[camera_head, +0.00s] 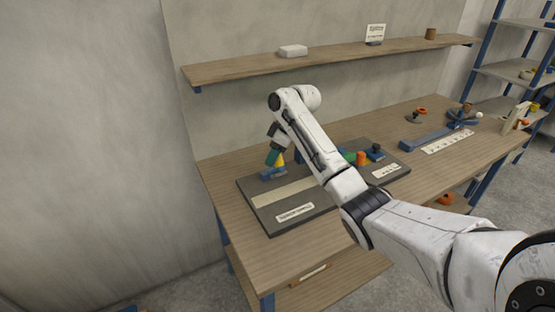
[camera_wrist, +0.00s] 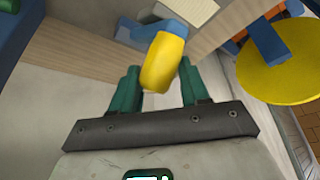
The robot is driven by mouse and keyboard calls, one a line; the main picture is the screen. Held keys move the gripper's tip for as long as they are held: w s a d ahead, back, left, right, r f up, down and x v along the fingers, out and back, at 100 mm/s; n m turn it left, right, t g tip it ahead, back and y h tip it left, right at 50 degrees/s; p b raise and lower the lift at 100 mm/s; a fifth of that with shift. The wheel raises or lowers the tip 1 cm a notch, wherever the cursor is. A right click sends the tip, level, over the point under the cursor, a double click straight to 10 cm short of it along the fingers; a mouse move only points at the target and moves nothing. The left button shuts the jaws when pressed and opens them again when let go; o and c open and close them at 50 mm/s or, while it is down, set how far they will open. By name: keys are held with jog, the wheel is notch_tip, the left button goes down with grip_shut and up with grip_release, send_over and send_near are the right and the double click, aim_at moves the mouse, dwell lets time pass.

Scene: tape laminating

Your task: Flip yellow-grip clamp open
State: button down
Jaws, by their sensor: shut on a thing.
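The yellow-grip clamp shows in the head view as a yellow grip (camera_head: 280,160) above a blue base (camera_head: 272,174), at the back left of the dark board (camera_head: 248,192). My gripper (camera_head: 273,158), with green fingers, reaches down onto it. In the wrist view the yellow grip (camera_wrist: 163,63) sits on a blue lever (camera_wrist: 172,32) between the green fingers of my gripper (camera_wrist: 160,82). My gripper is shut on the yellow grip. The fingers hide part of the clamp in the head view, so its lever angle is hard to tell there.
Green, orange and dark blue parts (camera_head: 361,158) stand on the board right of my arm. A large yellow disc (camera_wrist: 285,75) is close at the right of the wrist view. A wall shelf (camera_head: 230,71) runs above the bench (camera_head: 215,172).

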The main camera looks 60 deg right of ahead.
jog(key=shift+w+d, duration=0.15)
jog(key=shift+d, duration=0.55)
jog(key=c, duration=1)
grip_release()
jog(key=shift+o, duration=1.1)
jog(key=shift+d+f, duration=0.1)
jog(key=shift+d, duration=0.05)
jog(key=a+b+v, duration=0.1)
jog(key=v, duration=0.9)
jog(key=shift+d+r+b, duration=0.25)
jog(key=shift+r+b, duration=0.05)
jog(key=shift+r, duration=0.2)
jog(key=shift+a+f, duration=0.1)
